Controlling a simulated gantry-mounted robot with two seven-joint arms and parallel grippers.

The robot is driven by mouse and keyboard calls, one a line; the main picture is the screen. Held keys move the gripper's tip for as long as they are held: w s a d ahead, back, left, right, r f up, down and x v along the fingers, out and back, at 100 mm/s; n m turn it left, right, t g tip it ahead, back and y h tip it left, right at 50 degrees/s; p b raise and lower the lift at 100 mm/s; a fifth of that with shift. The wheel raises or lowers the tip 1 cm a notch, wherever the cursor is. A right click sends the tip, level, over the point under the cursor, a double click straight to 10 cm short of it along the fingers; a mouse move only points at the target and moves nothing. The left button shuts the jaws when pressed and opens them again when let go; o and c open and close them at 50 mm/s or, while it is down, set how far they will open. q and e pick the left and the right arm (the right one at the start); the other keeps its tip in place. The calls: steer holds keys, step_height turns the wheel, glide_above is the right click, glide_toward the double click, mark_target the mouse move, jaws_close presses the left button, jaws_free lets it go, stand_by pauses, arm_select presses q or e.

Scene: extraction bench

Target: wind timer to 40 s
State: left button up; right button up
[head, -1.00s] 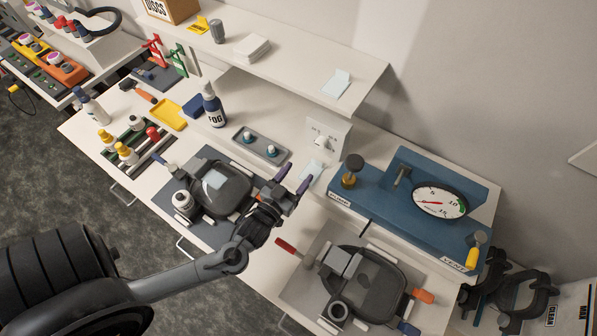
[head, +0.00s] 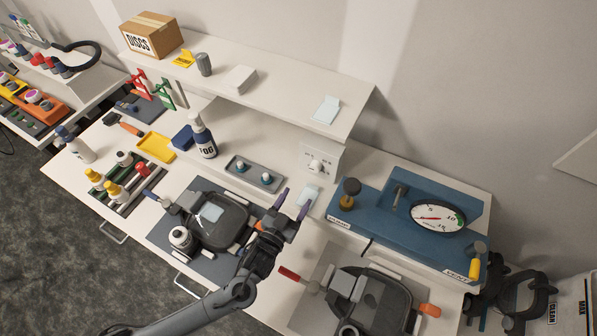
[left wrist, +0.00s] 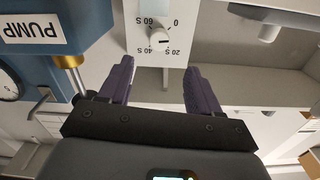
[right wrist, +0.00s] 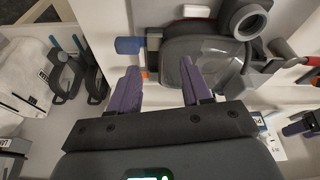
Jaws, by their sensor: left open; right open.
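The timer is a white box with a round white knob (head: 317,166) on its front, under the shelf at the back of the bench. In the left wrist view the timer face (left wrist: 148,14) appears upside down, with marks 0, 20 S, 40 S and 60 S around the knob (left wrist: 159,39). I cannot read the knob's setting surely. My left gripper (head: 293,202) is open and empty, in front of the timer and apart from it. In the left wrist view its fingers (left wrist: 158,76) point toward the knob. My right gripper (right wrist: 158,76) is open and empty, showing only in its wrist view.
A blue pump unit (head: 385,225) with a gauge (head: 437,218) stands right of the timer. A shelf (head: 270,100) overhangs behind. A grey tray (head: 253,175) and a FOG bottle (head: 202,137) are to the left. A dark clear-lidded device (head: 370,300) sits at front right.

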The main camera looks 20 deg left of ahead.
mark_target(314, 170)
arm_select(q)
steer(key=w, duration=1)
steer(key=shift+w+d+p, duration=0.15)
steer(key=shift+d+p, duration=0.15)
steer(key=shift+p, duration=0.1)
steer(key=shift+c, duration=0.4)
steer(key=c, duration=0.9)
